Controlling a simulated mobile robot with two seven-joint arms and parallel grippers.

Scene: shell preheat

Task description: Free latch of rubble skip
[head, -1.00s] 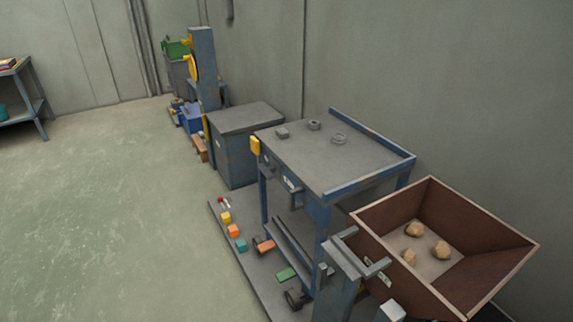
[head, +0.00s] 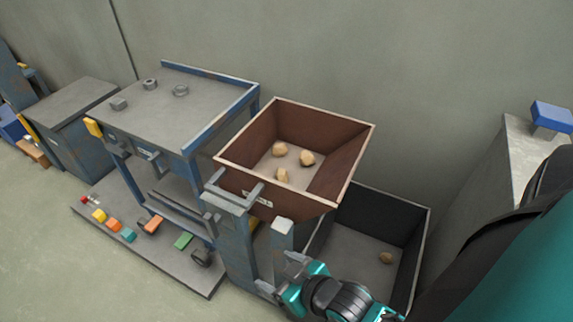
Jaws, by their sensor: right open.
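The rubble skip (head: 345,165) is a brown, open-topped hopper with three tan stones (head: 280,149) in it. It sits upright on a blue-grey stand (head: 236,250). A grey U-shaped bar (head: 238,188) is at its front left side. A short post with a pale top (head: 283,228) stands at its front; I cannot tell which part is the latch. My right gripper (head: 277,273) is open and empty, low in the picture, just below the pale-topped post. I cannot tell if it touches the post. My left gripper is out of view.
A blue-framed table (head: 190,115) is at the left, above a low platform with coloured blocks (head: 128,236). A grey cabinet (head: 520,150) stands at the right.

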